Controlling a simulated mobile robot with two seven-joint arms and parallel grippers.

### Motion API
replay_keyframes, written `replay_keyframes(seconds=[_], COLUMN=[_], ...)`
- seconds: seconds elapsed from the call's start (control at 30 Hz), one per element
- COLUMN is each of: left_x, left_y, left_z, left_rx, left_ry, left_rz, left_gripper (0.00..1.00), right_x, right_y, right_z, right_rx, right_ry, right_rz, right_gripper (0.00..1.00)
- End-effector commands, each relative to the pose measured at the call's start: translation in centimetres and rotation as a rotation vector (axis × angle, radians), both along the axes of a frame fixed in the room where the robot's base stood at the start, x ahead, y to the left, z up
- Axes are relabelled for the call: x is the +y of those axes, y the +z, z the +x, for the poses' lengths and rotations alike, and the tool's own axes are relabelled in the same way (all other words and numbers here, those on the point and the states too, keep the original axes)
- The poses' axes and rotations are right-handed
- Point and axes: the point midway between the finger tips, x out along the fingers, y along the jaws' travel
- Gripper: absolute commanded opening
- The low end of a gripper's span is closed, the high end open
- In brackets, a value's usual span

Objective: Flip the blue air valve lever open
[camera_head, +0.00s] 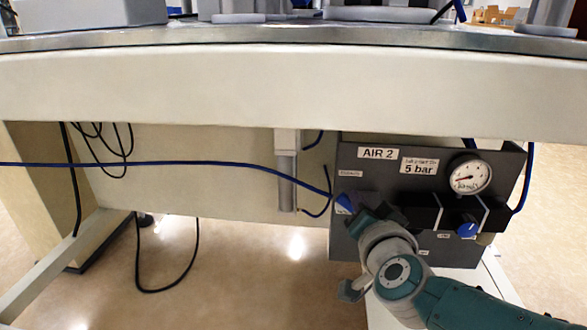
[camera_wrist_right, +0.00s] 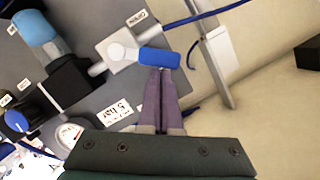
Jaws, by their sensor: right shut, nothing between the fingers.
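The blue air valve lever (camera_wrist_right: 160,58) sits on a light valve body (camera_wrist_right: 118,50) in the right wrist view. It extends right from a round white pivot, roughly crosswise to my fingers. In the head view the lever (camera_head: 343,203) shows as a small blue patch at the panel's left edge, partly hidden by my gripper. My right gripper (camera_wrist_right: 162,73) is shut and empty, its fingertips at the lever's long edge; I cannot tell if they touch. It also shows in the head view (camera_head: 362,212), in front of the panel. My left gripper is out of view.
The dark AIR 2 panel (camera_head: 365,178) carries a pressure gauge (camera_head: 469,174) and a blue regulator knob (camera_head: 467,226). A blue hose (camera_head: 200,163) runs left from the valve area. The table edge (camera_head: 250,85) overhangs above. Black cables hang at left.

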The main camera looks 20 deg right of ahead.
Motion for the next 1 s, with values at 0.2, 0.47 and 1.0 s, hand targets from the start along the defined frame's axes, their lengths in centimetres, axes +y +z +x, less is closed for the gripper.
replay_keyframes(seconds=[0.2,0.47,1.0], left_x=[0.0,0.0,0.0], left_y=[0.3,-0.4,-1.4], left_z=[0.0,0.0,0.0], left_rx=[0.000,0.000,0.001], left_ry=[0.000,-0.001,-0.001], left_rz=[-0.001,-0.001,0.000], left_gripper=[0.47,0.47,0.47], right_x=[1.0,1.5,1.7], right_y=[-0.7,-1.7,-2.7], right_z=[0.6,0.9,1.1], right_rx=[0.107,0.222,0.278], right_ry=[-0.001,0.000,-0.001], right_rz=[-0.171,-0.361,-0.457], right_gripper=[0.00,0.00,0.00])
